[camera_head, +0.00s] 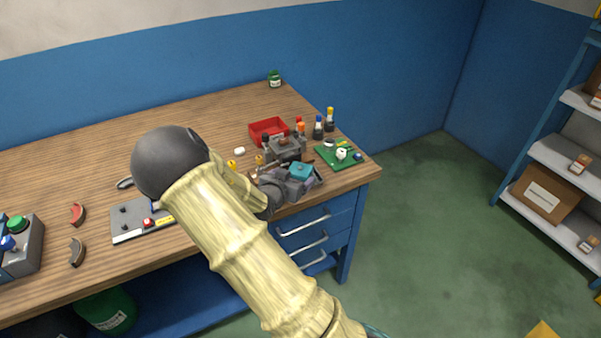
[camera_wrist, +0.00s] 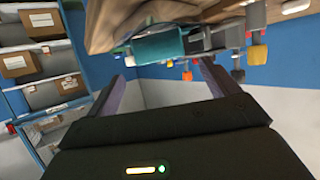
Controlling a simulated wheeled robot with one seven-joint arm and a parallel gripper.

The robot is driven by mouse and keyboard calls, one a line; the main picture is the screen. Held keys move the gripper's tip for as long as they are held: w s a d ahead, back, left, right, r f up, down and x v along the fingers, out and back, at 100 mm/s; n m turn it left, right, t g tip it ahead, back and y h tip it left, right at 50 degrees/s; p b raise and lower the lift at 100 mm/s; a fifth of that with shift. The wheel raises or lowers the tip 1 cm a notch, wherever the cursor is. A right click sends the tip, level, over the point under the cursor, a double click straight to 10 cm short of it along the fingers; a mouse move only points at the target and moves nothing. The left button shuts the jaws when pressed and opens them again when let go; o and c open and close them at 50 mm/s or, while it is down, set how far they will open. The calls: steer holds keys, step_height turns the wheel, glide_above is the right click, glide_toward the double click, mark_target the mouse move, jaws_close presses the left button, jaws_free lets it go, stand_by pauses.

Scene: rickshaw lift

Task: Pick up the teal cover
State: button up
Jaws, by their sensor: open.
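The teal cover (camera_head: 301,171) is a small block near the right end of the wooden workbench, beside a grey device. In the wrist view the teal cover (camera_wrist: 158,48) shows ahead of my fingers, roughly between their tips. My gripper (camera_head: 299,182) is open, low over the bench's front right edge and right at the cover. In the wrist view the two fingers of my gripper (camera_wrist: 163,72) stand apart with nothing between them. Whether a finger touches the cover I cannot tell. My arm hides part of the bench.
A grey clamp-like device (camera_head: 285,147) stands just behind the cover, with a red bin (camera_head: 268,130) farther back. A green board (camera_head: 340,155) lies to the right, near small bottles (camera_head: 318,128). A grey panel (camera_head: 130,222) lies to the left. Open floor lies right of the bench.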

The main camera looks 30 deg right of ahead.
mark_target(299, 171)
steer(key=shift+x, duration=1)
steer(key=shift+w, duration=0.1)
steer(key=shift+p+x, duration=0.45)
steer(key=shift+x, duration=2.2)
steer(key=shift+a, duration=0.1)
steer(key=shift+c, duration=0.5)
steer(key=c, duration=1.1)
step_height(299, 171, up, 10)
steer(key=shift+r, duration=0.1)
